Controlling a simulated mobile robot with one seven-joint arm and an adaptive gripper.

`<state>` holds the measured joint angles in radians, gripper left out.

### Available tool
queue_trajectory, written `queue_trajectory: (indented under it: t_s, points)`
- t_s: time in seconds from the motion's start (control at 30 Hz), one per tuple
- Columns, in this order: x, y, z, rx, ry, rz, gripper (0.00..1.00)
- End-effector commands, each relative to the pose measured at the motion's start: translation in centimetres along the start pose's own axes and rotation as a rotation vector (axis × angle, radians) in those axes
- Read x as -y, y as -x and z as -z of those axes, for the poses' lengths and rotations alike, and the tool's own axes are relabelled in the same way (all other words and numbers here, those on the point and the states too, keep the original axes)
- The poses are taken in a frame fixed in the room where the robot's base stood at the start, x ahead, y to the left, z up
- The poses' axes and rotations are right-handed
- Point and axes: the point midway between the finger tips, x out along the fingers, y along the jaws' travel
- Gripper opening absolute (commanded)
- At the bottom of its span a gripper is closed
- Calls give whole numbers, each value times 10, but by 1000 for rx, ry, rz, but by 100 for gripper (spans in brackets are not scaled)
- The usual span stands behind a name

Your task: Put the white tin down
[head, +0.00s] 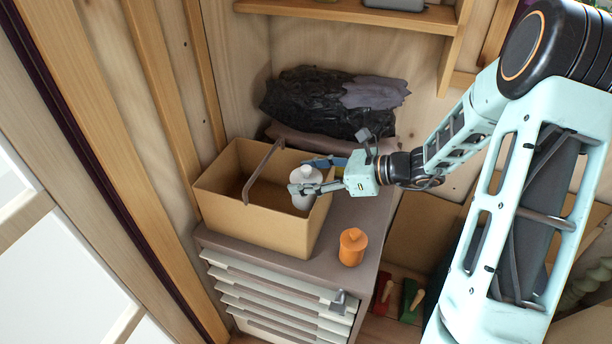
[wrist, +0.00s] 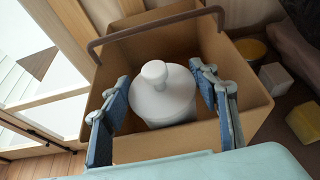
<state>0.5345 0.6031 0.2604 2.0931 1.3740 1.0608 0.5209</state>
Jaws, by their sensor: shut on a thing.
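The white tin (head: 304,198) is a round, pale jar with a knob on top. It also shows in the wrist view (wrist: 162,98), upright between the two blue-padded fingers. My gripper (head: 307,180) is shut on it. The tin is at the right-hand side of the tan open box (head: 255,222), over or inside its opening. The wrist view shows the box walls (wrist: 245,75) around it. The tin's underside is hidden, so I cannot tell whether it touches the box floor.
The box has a brown handle (head: 262,168) arching over it. It stands on a grey drawer cabinet (head: 322,262). An orange lidded pot (head: 352,247) stands right of the box. A dark, crumpled bundle (head: 310,100) lies behind. Small blocks, one whitish (wrist: 275,77), sit beside the box.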

Motion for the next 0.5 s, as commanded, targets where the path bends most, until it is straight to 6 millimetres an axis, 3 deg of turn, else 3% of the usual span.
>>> queue_trajectory:
  t_s: [0.43,0.47,0.5]
  points:
    - [0,-4,10,1,0,0,26]
    - [0,-4,10,0,0,0,57]
    - [0,-4,10,0,0,0,61]
